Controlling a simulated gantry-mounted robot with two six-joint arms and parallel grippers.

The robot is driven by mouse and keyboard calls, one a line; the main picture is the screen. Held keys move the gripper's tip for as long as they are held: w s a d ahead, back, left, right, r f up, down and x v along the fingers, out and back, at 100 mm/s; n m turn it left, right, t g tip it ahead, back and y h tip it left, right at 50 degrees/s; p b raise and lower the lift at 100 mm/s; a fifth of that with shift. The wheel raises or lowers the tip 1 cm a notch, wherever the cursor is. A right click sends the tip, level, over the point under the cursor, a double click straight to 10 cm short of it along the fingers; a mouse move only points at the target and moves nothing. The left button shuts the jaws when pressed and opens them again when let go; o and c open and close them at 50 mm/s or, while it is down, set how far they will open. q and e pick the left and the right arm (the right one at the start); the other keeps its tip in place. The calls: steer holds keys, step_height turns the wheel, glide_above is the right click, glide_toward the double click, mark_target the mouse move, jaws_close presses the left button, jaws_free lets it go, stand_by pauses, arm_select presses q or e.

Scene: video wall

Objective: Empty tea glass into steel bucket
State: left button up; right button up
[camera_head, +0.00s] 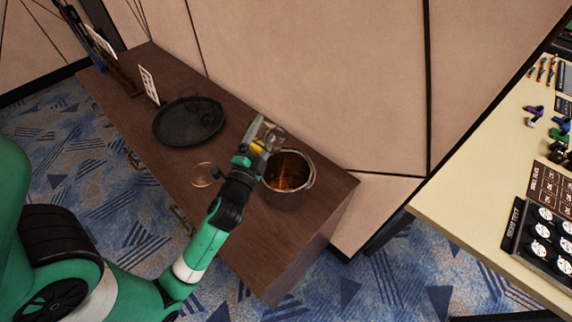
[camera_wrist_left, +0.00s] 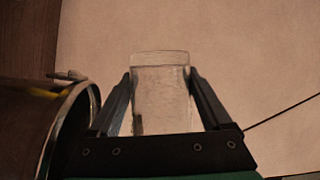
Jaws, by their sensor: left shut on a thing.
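The steel bucket (camera_head: 307,187) stands near the right end of the brown cabinet, with amber liquid inside. Its rim also shows at the lower left of the left wrist view (camera_wrist_left: 50,134). My left gripper (camera_head: 264,137) is at the bucket's upper left edge in the head view. In the left wrist view my left gripper (camera_wrist_left: 160,92) is shut on a clear glass (camera_wrist_left: 160,78), with a finger on each side. The glass looks clear, with no tea seen in it. Its exact tilt is hard to tell. My right gripper is not in view.
A round black tray (camera_head: 181,128) and a small white card (camera_head: 148,85) are farther left on the cabinet (camera_head: 262,245). A clear round dish (camera_head: 205,175) lies near its front edge. A wall stands close behind. A pale table (camera_head: 462,192) with small items is at right.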

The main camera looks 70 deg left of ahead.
arm_select(q)
steer(key=shift+s+a+b, duration=0.15)
steer(key=shift+a+b, duration=0.1)
steer(key=shift+b, duration=0.1)
steer(key=shift+s+a+n+p, duration=0.1)
steer(key=shift+a+n+p, duration=0.1)
steer(key=shift+n+p, duration=0.15)
steer(key=n+p, duration=0.1)
steer(key=r+n+g+p, duration=0.1)
steer(key=p, duration=0.1)
steer(key=shift+s+a+r+h+p, duration=0.1)
steer(key=shift+a+r+h+p, duration=0.05)
steer(key=shift+a+h+p, duration=0.2)
steer(key=f+n+h+p, duration=0.1)
steer(key=f+n+p, duration=0.1)
steer(key=n, duration=0.1)
steer(key=shift+d+n+g+h, duration=0.1)
steer(key=shift+n+g+h, duration=0.15)
steer(key=shift+g+h, duration=0.1)
steer(key=s+a+f+n+h+p, duration=0.1)
steer(key=a+f+n+h+p, duration=0.2)
steer(key=f+n+h+p, duration=0.1)
steer(key=shift+s+a+f+n+p, duration=0.25)
steer(key=shift+f+n+p, duration=0.4)
steer(key=shift+n, duration=0.35)
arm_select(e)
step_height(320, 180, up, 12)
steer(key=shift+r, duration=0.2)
arm_select(q)
steer(key=shift+r, duration=0.1)
